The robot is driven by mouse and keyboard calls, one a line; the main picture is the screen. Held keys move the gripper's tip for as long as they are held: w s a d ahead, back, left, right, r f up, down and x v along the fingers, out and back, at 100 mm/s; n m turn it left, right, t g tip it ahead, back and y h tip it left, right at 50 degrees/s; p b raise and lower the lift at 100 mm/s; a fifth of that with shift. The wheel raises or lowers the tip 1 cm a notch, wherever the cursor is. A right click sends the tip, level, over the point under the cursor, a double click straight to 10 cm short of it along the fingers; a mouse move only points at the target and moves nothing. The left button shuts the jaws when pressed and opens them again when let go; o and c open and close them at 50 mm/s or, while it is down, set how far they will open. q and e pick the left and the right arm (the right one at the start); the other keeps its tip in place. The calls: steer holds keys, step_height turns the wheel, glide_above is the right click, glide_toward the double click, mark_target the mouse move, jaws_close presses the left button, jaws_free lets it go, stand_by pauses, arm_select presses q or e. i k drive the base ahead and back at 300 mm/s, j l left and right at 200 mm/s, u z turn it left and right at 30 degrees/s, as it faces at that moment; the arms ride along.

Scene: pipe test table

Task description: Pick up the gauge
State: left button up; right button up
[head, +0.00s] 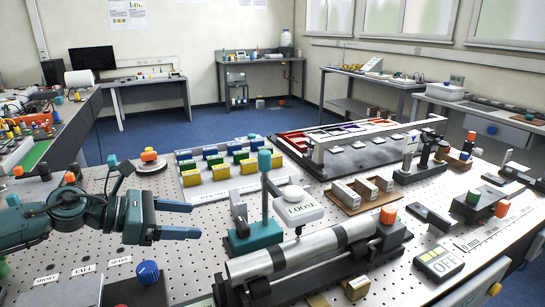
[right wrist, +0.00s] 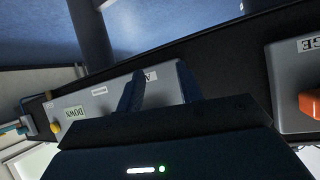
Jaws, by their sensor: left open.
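No part in the head view is clearly labelled as the gauge, so I cannot tell for sure which it is. A round pale disc with an orange cap (head: 149,158) stands at the table's back left. A teal stand (head: 264,210) with a white round-headed part labelled LOCAL (head: 297,207) stands near the middle. My left gripper (head: 195,220) is open and empty above the white perforated table, left of the teal stand and nearer than the disc. My right gripper (right wrist: 158,88) is open in the right wrist view, in front of a grey labelled panel (right wrist: 105,95).
A large grey pipe (head: 300,252) lies in a dark fixture at the front middle. A board with blue, green and yellow blocks (head: 225,190) lies behind the left gripper. A blue knob (head: 148,272) stands at the front left. The right wrist view shows an orange part (right wrist: 312,103).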

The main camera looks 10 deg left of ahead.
mark_target(267, 233)
steer(key=k+l, duration=0.7)
steer(key=k, duration=0.2)
